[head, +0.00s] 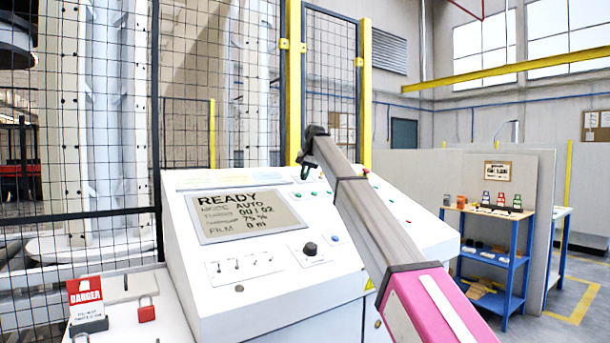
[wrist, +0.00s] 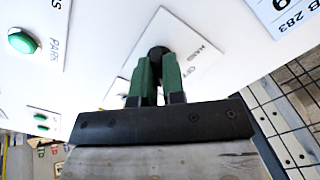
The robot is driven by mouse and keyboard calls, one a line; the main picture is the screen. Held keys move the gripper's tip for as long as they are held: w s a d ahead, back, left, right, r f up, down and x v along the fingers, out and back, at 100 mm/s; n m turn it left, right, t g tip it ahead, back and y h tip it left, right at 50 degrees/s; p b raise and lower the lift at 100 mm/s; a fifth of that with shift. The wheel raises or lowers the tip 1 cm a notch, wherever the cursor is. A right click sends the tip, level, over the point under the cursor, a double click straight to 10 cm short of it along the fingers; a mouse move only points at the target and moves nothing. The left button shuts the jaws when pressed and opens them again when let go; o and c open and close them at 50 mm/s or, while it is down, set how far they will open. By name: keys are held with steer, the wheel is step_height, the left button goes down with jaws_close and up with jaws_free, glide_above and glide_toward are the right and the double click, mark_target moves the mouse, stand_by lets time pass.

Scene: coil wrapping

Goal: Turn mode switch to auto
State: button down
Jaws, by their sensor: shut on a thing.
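The mode switch is a black knob (wrist: 158,51) on a white plate in the wrist view, with the words HAND and OFF readable beside it. The green fingers of my gripper (wrist: 157,82) are shut on it from both sides and cover part of it. Any further label is hidden. In the head view my gripper (head: 305,172) is at the upper part of the white control panel (head: 345,265), and the switch cannot be made out behind it. The panel's screen (head: 246,215) reads READY and, on its mode line, AUTO.
Another black knob (head: 310,248) and a row of toggles (head: 243,265) sit lower on the panel. A green button (wrist: 23,41) marked PARK is near the switch. A red padlock (head: 146,309) and a danger tag (head: 86,298) are at left. Mesh fencing (head: 195,130) stands behind.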

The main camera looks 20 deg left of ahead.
stand_by(0.4)
steer(key=c, duration=1.2)
jaws_free()
steer(key=v, duration=1)
steer(key=shift+r, duration=0.4)
steer(key=shift+s+d, duration=0.1)
